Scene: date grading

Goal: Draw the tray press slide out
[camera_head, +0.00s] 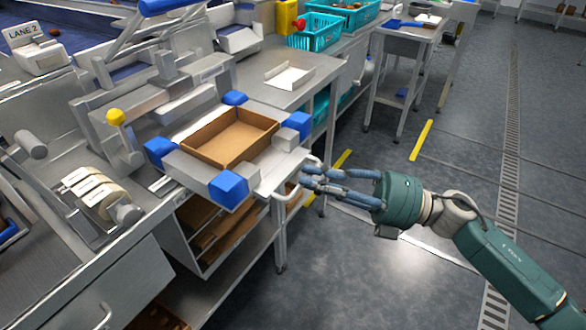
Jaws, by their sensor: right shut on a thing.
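The tray press slide (266,187) is a pale metal plate with blue corner blocks, on the bench in the middle left of the head view. A brown cardboard tray (208,158) sits between the blocks, open side up and empty. A metal handle (313,160) is at the slide's right front edge. My right gripper (307,178) reaches in from the right and is shut on this handle; its fingers hide part of the handle. My left gripper is not in view.
The press frame with a yellow knob (115,117) stands behind the slide. Label rolls (97,193) are at the left. Folded trays (205,225) lie on a shelf below. Teal crates (318,31) stand at the back.

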